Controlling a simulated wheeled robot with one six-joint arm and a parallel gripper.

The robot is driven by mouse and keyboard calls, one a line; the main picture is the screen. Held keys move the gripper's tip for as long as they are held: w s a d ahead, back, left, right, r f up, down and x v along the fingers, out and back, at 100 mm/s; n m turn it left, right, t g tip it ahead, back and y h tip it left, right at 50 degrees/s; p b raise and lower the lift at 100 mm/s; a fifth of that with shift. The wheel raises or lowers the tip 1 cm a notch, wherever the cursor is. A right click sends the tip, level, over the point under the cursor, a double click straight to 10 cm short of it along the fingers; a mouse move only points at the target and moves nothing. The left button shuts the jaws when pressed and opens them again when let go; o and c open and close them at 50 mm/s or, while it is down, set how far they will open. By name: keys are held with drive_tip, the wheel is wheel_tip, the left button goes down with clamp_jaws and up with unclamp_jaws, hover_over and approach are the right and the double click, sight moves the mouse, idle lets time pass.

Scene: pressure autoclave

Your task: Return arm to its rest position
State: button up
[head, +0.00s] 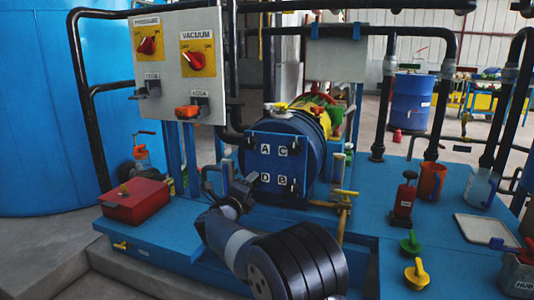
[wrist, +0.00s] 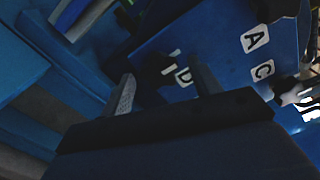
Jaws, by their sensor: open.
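My gripper (head: 240,192) is in front of the lower left of the autoclave's blue square door (head: 266,163), near the corner marked D. In the wrist view my gripper (wrist: 163,85) is open, its two fingers apart. A dark clamp-like part (wrist: 153,70) shows beyond and between the fingertips; I cannot tell whether they touch it. The door (wrist: 215,55) fills the upper right there, with labels A, C and D. In the head view the door sits against the front of the blue vessel (head: 312,130), and my arm reaches up to it from the bottom centre.
A panel (head: 205,85) with red switches stands behind at left. A red box (head: 135,201) lies on the blue platform. A brass-coloured valve pipe (head: 343,212) stands right of my arm.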

drive_tip(key=shift+r+n+p, duration=0.15)
drive_tip(key=shift+n+p, duration=7)
drive_tip(key=shift+n, duration=3.55)
drive_tip(key=shift+a, duration=0.15)
